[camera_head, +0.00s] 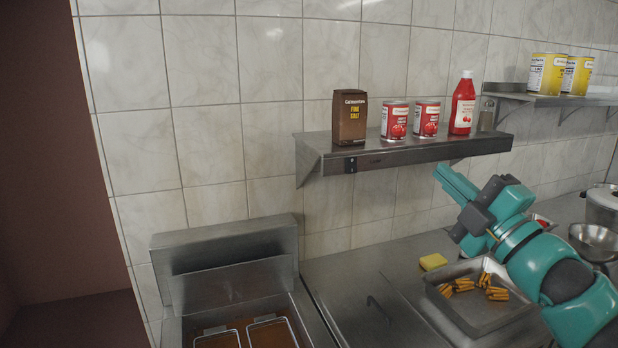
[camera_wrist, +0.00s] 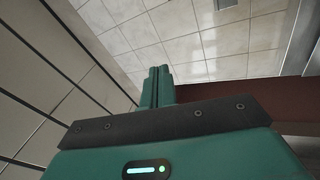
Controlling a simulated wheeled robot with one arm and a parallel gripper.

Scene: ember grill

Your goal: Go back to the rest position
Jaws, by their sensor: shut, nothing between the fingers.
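My gripper (camera_head: 447,178) is teal with dark grey parts. In the head view it is raised at the right, above the counter and just below the right part of the wall shelf. It points up and to the left. In the wrist view, my gripper (camera_wrist: 160,72) has its two fingers pressed together with nothing between them. Tiled wall and a dark reddish surface show beyond it. Whether this pose is the rest position cannot be told from the frames.
A fryer (camera_head: 225,262) stands left. Bowls and pots stand right.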

